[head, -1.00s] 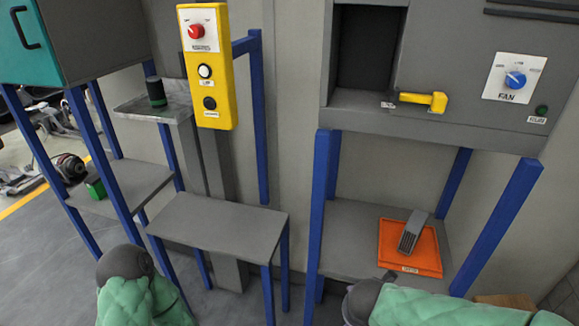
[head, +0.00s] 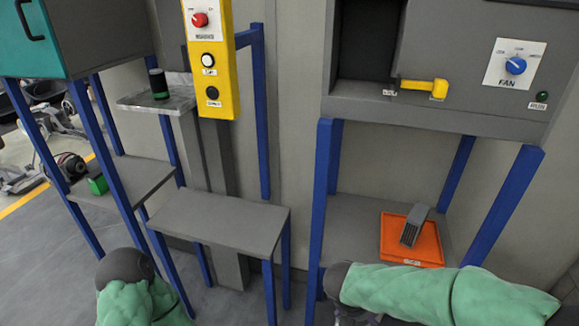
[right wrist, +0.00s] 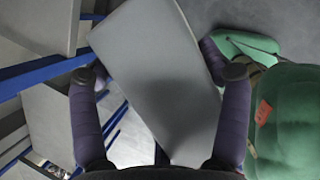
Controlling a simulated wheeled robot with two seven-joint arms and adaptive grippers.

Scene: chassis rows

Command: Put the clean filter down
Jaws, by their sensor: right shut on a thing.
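Another grey, slotted filter (head: 414,226) lies in the orange tray (head: 390,256) on the right shelf. My left arm shows at bottom left, with its gripper out of sight.
A bare grey table (head: 215,220) with blue legs stands in the middle. The right shelf (head: 350,225) is free left of the tray. A green block (head: 97,185) sits on the left shelf, and a dark cylinder (head: 158,84) on the metal tray. The cabinet slot (head: 368,42) is open.

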